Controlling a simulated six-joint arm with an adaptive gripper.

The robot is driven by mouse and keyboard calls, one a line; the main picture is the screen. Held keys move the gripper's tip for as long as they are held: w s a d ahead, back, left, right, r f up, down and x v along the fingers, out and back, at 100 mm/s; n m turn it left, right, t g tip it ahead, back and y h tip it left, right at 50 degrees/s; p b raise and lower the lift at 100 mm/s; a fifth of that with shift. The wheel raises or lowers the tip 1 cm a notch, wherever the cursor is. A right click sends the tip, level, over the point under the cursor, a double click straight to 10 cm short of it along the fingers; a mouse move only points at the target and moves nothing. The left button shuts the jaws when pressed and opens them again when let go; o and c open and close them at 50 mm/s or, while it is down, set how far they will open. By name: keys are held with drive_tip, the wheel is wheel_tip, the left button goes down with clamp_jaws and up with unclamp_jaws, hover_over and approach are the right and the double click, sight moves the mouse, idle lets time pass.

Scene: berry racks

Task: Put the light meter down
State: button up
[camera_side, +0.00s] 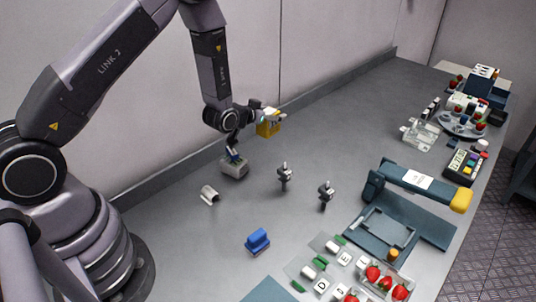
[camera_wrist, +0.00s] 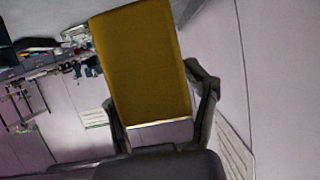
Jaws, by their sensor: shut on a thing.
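The light meter, a yellow box, shows in the side view (camera_side: 267,129) and fills the middle of the wrist view (camera_wrist: 143,65). My gripper (camera_side: 262,115) is shut on it, with one finger on each side in the wrist view (camera_wrist: 160,115). The meter is held in the air above the back part of the grey bench (camera_side: 160,235), near the wall. It appears apart from the bench and everything on it. Part of the meter is hidden by the gripper in the side view.
A small grey block (camera_side: 235,170) with a dark blue top stands below my wrist. A white curved piece (camera_side: 209,195), two dark upright fixtures (camera_side: 284,177) and a blue block (camera_side: 257,241) stand nearby. A teal device (camera_side: 420,190) and berry trays line the right. Bare bench lies right of the grey block.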

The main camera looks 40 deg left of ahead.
drive_tip(key=w+d, duration=0.2)
drive_tip(key=d, duration=0.5)
drive_tip(key=w+d+r+h, duration=0.1)
drive_tip(key=w+d, duration=0.1)
drive_tip(key=d, duration=0.6)
drive_tip(key=shift+w+d+r+m, duration=0.2)
drive_tip(key=shift+w+r+m, duration=0.05)
drive_tip(key=shift+r+m, duration=0.05)
wheel_tip(320, 180, down, 13)
drive_tip(key=shift+r, duration=0.1)
drive_tip(key=shift+f, duration=0.2)
drive_tip(key=x, duration=0.4)
drive_tip(key=shift+w+r, duration=0.2)
drive_tip(key=shift+r, duration=0.05)
drive_tip(key=shift+f, duration=0.15)
drive_tip(key=shift+f, duration=0.1)
drive_tip(key=o, duration=1.3)
